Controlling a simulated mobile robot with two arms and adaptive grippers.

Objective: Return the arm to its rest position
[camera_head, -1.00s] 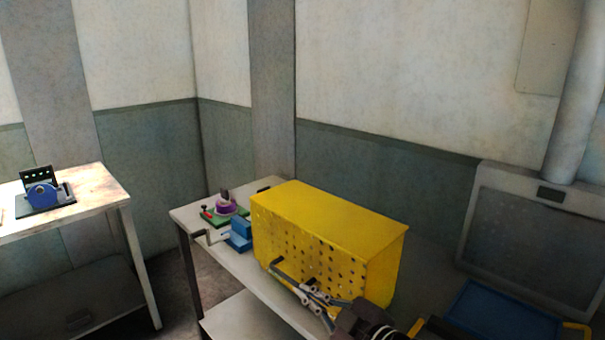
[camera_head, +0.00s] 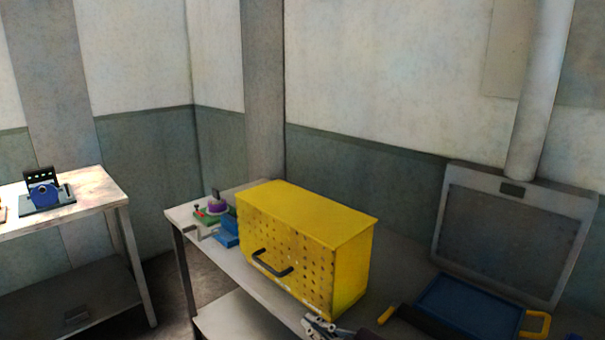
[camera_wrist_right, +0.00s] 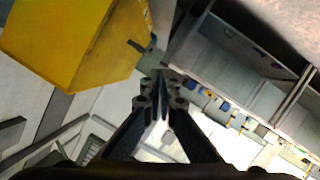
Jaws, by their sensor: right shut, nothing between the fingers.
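My right gripper (camera_head: 322,326) shows at the bottom edge of the head view, in front of the yellow perforated box and below its black handle. It is apart from the handle. In the right wrist view my right gripper (camera_wrist_right: 163,78) has its fingers together with nothing between them. The yellow box (camera_head: 305,215) stands on the bench with its handled, perforated front closed. It also shows at the upper left of the right wrist view (camera_wrist_right: 70,40). My left gripper is in neither view.
The bench (camera_head: 262,285) also bears a blue device (camera_head: 228,232) and a purple round part (camera_head: 217,207) on a green base. A blue tray (camera_head: 465,305) lies at the right. Another table (camera_head: 95,190) with a blue machine (camera_head: 44,193) stands at the left.

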